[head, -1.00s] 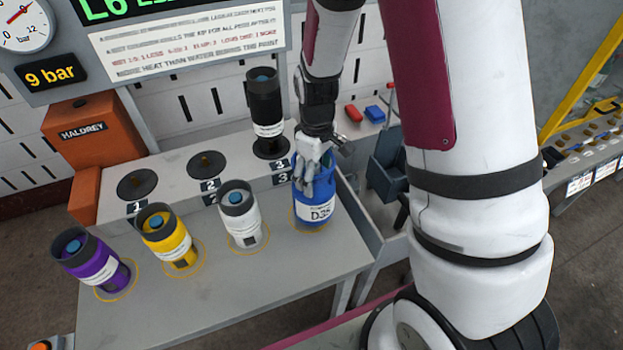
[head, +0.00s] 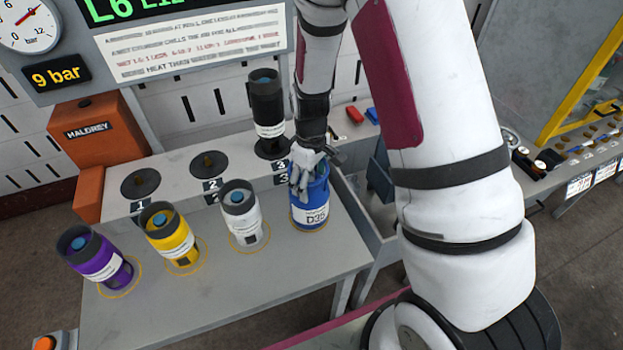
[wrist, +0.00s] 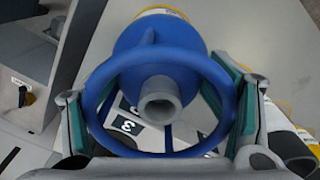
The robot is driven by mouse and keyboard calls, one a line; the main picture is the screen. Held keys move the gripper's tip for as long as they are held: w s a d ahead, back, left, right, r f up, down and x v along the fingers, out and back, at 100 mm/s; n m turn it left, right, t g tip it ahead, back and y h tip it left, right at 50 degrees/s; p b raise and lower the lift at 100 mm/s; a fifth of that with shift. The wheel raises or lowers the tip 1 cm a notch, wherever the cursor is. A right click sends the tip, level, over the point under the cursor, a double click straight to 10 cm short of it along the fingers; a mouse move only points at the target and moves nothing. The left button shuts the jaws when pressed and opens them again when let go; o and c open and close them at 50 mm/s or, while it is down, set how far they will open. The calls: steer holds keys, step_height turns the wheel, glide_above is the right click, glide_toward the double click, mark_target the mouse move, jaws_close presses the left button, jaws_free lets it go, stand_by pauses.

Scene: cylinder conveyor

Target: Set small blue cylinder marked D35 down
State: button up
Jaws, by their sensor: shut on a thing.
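The small blue cylinder marked D35 (head: 312,213) stands upright at the right end of the row on the grey table (head: 240,290), over a yellow ring mark. My gripper (head: 303,178) is at its top, with the fingers pointing down and shut on it. In the wrist view the blue cylinder (wrist: 160,50) shows its round collar and grey valve between the two fingers, whose green pads lie on either side of the collar. The cylinder's base looks to be at the table surface, but I cannot tell for sure that it touches.
White (head: 240,200), yellow (head: 168,222) and purple (head: 98,260) cylinders stand to the left on ring marks. Behind, a black cylinder (head: 266,100) stands at station 3. Stations 1 (head: 140,183) and 2 (head: 209,163) are empty. A grey bin (head: 378,175) is to the right.

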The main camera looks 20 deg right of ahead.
steer(key=o, duration=1.9)
steer(key=s+r+m+t+b, duration=0.15)
steer(key=s+r, duration=0.25)
steer(key=r, duration=0.9)
steer(key=s+r+m+t, duration=0.15)
steer(key=s+r, duration=0.25)
steer(key=r, duration=0.9)
steer(key=s+r+m+t, duration=0.2)
steer(key=s+r, duration=0.4)
steer(key=s, duration=0.5)
steer(key=shift+s+a+r+m+t, duration=0.25)
steer(key=shift+a+m, duration=0.2)
steer(key=shift+m, duration=0.45)
